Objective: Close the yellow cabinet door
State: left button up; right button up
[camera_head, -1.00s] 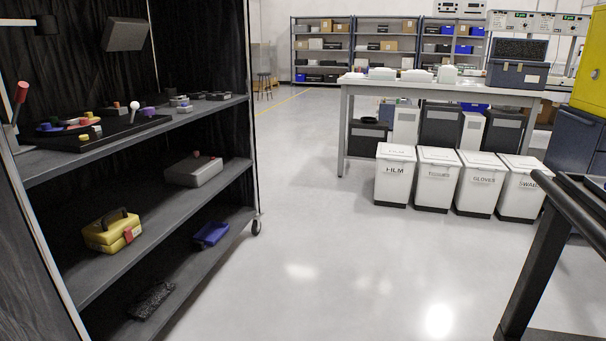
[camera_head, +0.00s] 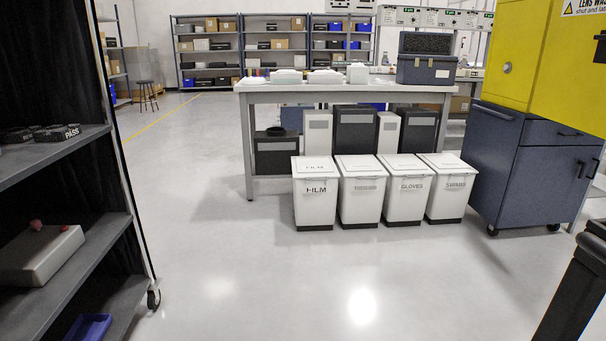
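The yellow cabinet (camera_head: 508,50) is at the upper right, on top of a dark blue wheeled cabinet (camera_head: 527,165). A yellow panel with a warning label (camera_head: 590,6) and a dark handle fills the upper right corner and is cut off by the picture edge. A small round lock shows on the yellow face to its left. I cannot tell from this view how far the door stands open. Neither of my grippers is in view.
A dark shelf rack (camera_head: 60,190) stands close on the left. Several white lidded bins (camera_head: 316,190) stand before a long workbench (camera_head: 340,87). A black post or rail (camera_head: 575,290) is near at the lower right. The floor between is clear.

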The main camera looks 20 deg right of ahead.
aim_at(570, 90)
jog(key=i+z, duration=0.85)
jog(key=i+j+z, duration=0.25)
jog(key=z, duration=0.15)
